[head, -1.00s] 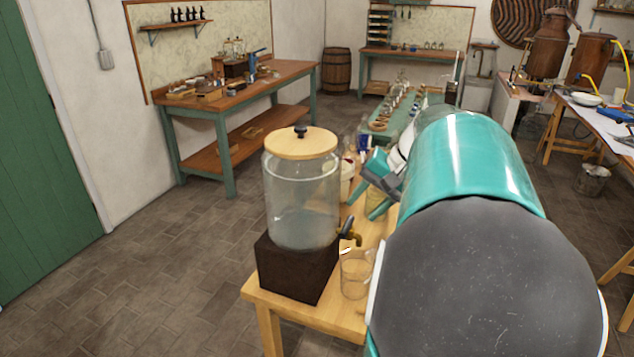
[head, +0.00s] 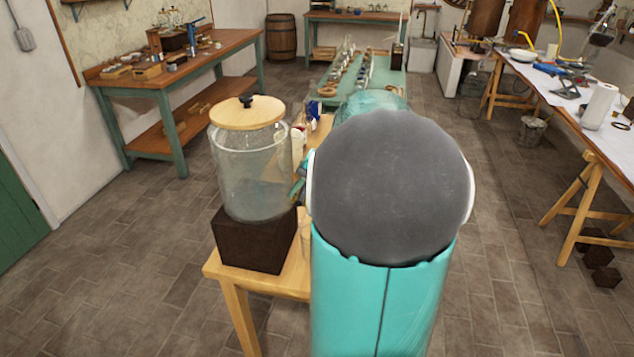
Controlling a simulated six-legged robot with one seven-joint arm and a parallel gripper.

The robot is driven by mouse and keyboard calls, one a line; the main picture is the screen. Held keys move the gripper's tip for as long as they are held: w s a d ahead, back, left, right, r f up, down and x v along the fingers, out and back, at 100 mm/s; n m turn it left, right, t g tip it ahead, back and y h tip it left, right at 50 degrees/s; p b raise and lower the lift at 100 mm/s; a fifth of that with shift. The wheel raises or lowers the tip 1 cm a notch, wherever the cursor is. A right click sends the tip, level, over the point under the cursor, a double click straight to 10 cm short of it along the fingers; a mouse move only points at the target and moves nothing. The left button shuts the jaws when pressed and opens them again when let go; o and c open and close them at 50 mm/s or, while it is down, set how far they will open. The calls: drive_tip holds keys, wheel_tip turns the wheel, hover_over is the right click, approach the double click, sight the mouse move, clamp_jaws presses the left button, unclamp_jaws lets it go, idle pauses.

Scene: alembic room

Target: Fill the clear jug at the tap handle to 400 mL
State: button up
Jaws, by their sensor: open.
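A glass dispenser (head: 250,180) with a wooden lid and some clear liquid stands on a dark block (head: 253,243) on a light wooden table (head: 222,268). Its tap, on the right side, is hidden behind my arm. Only a thin sliver of the clear jug (head: 305,232) shows beside the block; its fill level cannot be read. A small teal part of my gripper (head: 298,186) shows by the dispenser's right side; the rest is hidden behind my arm. The gripper is open, and I see nothing held.
Bottles and small items stand behind the dispenser on the table. A green table (head: 385,82) with glassware is beyond. A workbench (head: 165,75) is at the left, a trestle table (head: 575,100) at the right. Floor is free on both sides.

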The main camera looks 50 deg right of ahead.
drive_tip(key=shift+x, duration=0.85)
clamp_jaws()
drive_tip(key=c, duration=0.6)
unclamp_jaws()
drive_tip(key=shift+c, duration=0.2)
clamp_jaws()
drive_tip(key=shift+s+d+r+n+g+y, duration=0.1)
drive_tip(key=shift+s+d+n+g+y, duration=0.15)
drive_tip(key=shift+n, duration=0.35)
drive_tip(key=shift+s+d+n+g+y, duration=0.2)
drive_tip(key=shift+n+y, duration=0.15)
drive_tip(key=shift+n, duration=0.25)
drive_tip(key=shift+w+a+m+t+h, duration=0.2)
drive_tip(key=shift+w+m+t+h, duration=0.1)
drive_tip(key=shift+m, duration=0.35)
drive_tip(key=shift+w+a+m+t+h, duration=0.2)
drive_tip(key=shift+a+m+t+h, duration=0.1)
drive_tip(key=shift+m, duration=0.35)
